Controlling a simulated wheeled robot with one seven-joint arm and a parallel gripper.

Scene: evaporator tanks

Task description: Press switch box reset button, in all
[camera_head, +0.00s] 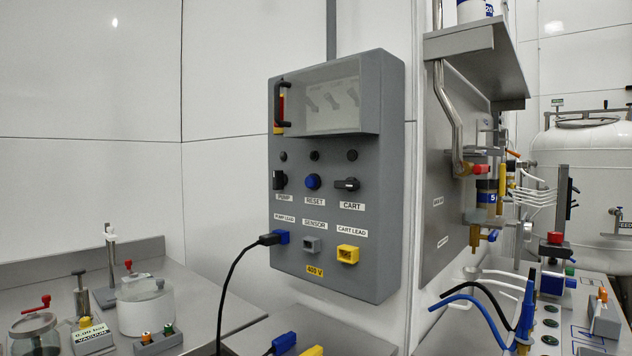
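The switch box (388,215) is a grey cabinet on the wall at the middle of the head view. Its reset button (313,181) is round and blue, in the middle of the control row above the label RESET. A black knob marked PUMP (280,180) is to its left, and a black knob marked CART (346,184) is to its right. Three dark round lamps (315,155) sit above that row. My gripper is not in view.
A black cable (235,275) plugs into the blue socket (281,237) below the row. A yellow socket (347,254) is at lower right. Steel benches with jars stand at left. A steel panel (455,180) with pipes and valves juts out at right. The space before the box looks clear.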

